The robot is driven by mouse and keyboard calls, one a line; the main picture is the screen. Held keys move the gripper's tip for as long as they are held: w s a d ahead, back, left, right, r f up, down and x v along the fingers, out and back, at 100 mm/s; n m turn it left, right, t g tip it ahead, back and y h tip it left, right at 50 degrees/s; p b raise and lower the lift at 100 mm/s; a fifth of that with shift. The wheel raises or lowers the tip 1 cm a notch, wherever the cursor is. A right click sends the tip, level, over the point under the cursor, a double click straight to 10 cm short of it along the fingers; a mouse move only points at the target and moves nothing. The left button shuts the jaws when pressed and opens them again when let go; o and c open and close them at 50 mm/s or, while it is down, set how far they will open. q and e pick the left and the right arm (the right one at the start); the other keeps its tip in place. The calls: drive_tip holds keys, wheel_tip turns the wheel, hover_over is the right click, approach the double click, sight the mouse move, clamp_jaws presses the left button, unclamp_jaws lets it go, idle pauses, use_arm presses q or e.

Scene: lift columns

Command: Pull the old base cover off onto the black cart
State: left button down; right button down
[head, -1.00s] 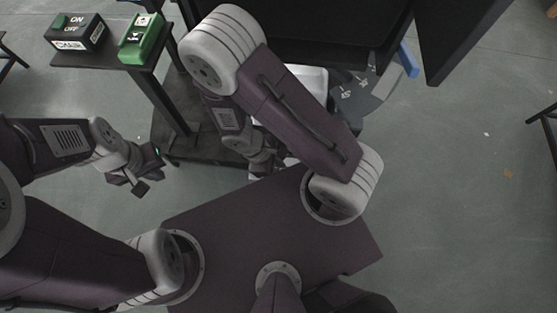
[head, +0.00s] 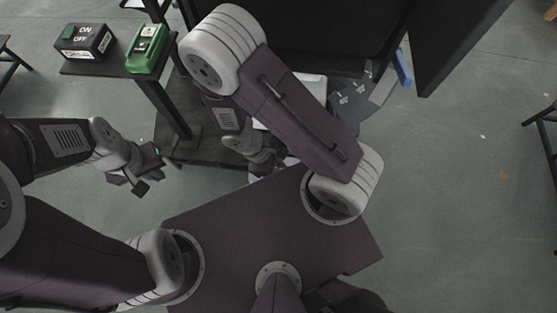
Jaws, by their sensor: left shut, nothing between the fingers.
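My left gripper (head: 142,178) is shut and empty, held over the floor at the left. My right arm folds up and back, and its wrist (head: 258,150) points down behind the forearm. Its fingers cannot be made out. A black cart-like stand (head: 182,148) with a low shelf is just beyond my left gripper, apart from it. A white piece (head: 310,86) shows partly behind my right arm; I cannot tell whether it is the old base cover.
A black side table (head: 112,68) holds a black ON/OFF box (head: 86,41) and a green box (head: 147,48). A large dark panel (head: 470,40) stands at the upper right, near a blue part (head: 402,68). The floor at right is mostly clear.

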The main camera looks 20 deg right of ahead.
drive_tip(key=shift+r+p, duration=2)
drive_tip(key=shift+r, duration=0.35)
drive_tip(key=shift+f, duration=0.1)
